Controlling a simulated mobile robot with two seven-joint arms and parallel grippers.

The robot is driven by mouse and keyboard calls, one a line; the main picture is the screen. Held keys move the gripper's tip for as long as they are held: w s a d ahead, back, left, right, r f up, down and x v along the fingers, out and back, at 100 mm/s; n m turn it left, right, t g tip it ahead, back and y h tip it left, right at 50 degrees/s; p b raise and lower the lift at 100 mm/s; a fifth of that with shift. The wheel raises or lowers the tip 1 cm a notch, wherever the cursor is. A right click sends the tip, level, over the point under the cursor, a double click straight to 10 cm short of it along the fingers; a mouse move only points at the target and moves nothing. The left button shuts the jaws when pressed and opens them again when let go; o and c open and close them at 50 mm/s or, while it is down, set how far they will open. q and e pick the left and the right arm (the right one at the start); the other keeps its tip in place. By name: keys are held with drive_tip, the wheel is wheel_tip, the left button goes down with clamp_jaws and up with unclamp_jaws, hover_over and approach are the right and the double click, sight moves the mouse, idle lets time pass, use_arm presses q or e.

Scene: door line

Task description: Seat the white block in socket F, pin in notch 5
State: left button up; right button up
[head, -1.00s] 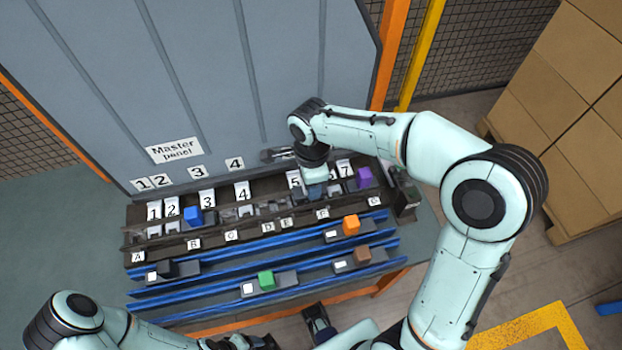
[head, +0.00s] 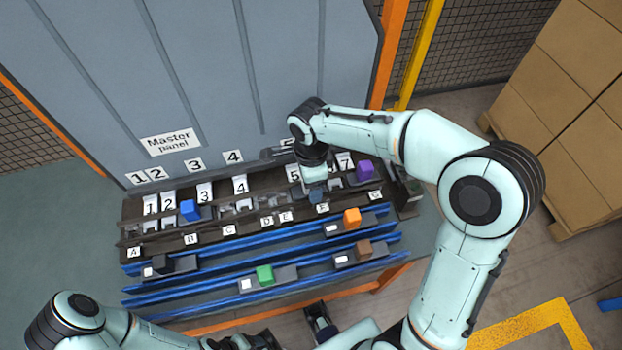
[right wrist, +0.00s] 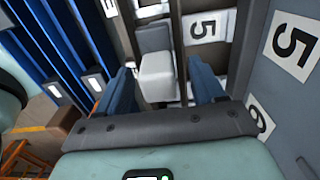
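The white block (right wrist: 157,76) shows in the right wrist view with a grey piece (right wrist: 153,38) against its far side. My right gripper (right wrist: 163,88) is open, with one blue finger on each side of the block and a visible gap on each side. In the head view my right gripper (head: 316,194) is down at the rack near label F (head: 322,208) and hides the block. A number 5 label (right wrist: 210,27) stands beside the block in the wrist view. The pin and notch cannot be made out. My left gripper (head: 252,341) is partly cut off at the bottom edge.
A purple block (head: 365,168) stands right of my right gripper, a blue block (head: 189,209) further left. The Master panel (head: 110,60) rises behind the rack.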

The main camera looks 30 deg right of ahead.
wheel_tip(320, 180, up, 13)
drive_tip(key=p, duration=0.2)
drive_tip(key=shift+r, duration=0.2)
idle(0.8)
